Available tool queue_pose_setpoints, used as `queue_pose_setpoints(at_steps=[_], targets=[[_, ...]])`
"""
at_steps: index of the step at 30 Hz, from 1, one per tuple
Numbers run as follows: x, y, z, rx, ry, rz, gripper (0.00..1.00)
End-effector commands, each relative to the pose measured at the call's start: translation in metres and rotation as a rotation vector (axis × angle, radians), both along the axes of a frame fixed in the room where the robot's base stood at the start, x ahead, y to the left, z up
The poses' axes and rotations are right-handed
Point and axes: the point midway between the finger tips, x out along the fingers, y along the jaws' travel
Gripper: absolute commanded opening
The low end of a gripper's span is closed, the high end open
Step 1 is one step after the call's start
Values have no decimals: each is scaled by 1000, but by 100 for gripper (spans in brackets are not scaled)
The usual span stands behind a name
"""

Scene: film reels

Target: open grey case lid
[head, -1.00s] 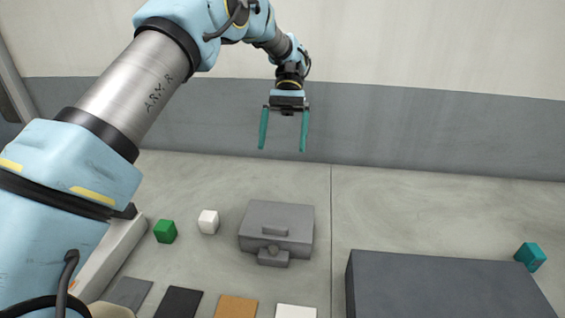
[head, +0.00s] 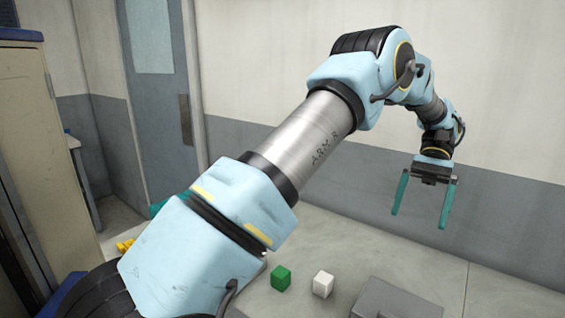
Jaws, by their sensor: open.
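The grey case (head: 402,300) is at the bottom edge of the head view, right of centre. Only its far part shows; its front is cut off by the frame, so its latch and handle are out of sight. The visible top looks flat and shut. My gripper (head: 421,208) hangs in the air above and beyond the case, its teal fingers pointing down. The fingers are spread apart with nothing between them.
A green cube (head: 281,278) and a white cube (head: 323,284) stand left of the case. A beige cabinet (head: 45,130) and a grey door (head: 160,110) are at the left. Yellow pieces (head: 125,246) lie partly behind my arm. A wall (head: 350,160) closes the back.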

Motion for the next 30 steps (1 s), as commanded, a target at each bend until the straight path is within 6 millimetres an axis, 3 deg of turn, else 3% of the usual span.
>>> queue_pose_setpoints(at_steps=[9,15,22,27,30], targets=[[64,104,-20,-179,-224,215,100],[86,187,-34,-276,-403,335,100],[85,284,-51,-358,-626,451,100],[65,346,-62,-395,-791,517,100],[52,373,-67,-407,-870,541,100]])
